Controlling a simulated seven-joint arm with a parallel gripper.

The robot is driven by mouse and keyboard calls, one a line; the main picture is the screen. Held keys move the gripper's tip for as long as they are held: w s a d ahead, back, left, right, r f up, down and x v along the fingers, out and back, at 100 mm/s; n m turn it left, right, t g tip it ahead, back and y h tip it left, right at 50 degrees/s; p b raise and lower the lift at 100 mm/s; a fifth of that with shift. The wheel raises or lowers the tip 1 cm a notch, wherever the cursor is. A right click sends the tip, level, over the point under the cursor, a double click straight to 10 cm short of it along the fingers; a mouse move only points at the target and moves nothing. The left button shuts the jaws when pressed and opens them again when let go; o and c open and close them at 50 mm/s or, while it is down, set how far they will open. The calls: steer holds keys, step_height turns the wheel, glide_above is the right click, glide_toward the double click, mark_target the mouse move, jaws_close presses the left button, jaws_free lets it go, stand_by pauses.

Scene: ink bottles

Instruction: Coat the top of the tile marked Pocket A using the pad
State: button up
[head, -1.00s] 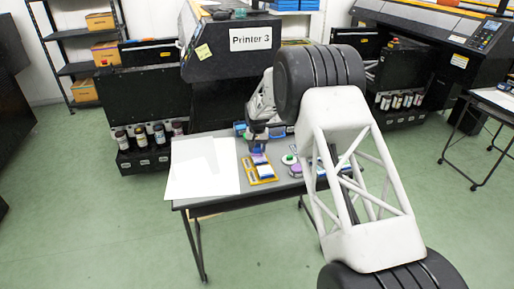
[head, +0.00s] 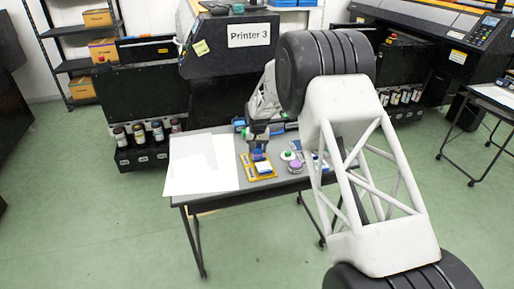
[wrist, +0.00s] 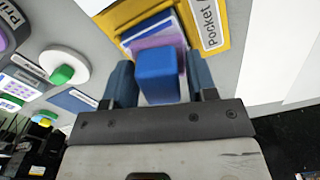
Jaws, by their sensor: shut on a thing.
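My gripper (wrist: 160,78) is shut on the blue block-shaped handle of the pad (wrist: 157,70), one finger on each side of it. The pad is over the yellow holder (wrist: 222,45), whose label reads "Pocket", with the rest cut off. Lilac, white and dark blue layers show around the handle; I cannot tell where pad ends and tile begins, or whether they touch. In the head view my gripper (head: 258,143) is above the back part of the yellow holder (head: 245,171). A white and blue piece (head: 264,168) shows at its front.
In the wrist view a round white dish with a green knob (wrist: 62,74) and a labelled blue card (wrist: 72,99) lie left of the holder. In the head view white sheets (head: 195,175) cover the table's left side. A purple round container (head: 295,168) stands right of the holder.

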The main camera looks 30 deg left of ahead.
steer(key=shift+d, duration=0.1)
steer(key=shift+s+d+f, duration=0.1)
steer(key=shift+s+d, duration=1)
steer(key=shift+s, duration=0.05)
stand_by(0.4)
steer(key=shift+w+a, duration=1.15)
steer(key=shift+a, duration=0.05)
steer(key=shift+w, duration=0.1)
steer(key=shift+w+a, duration=1.1)
steer(key=shift+a, duration=0.05)
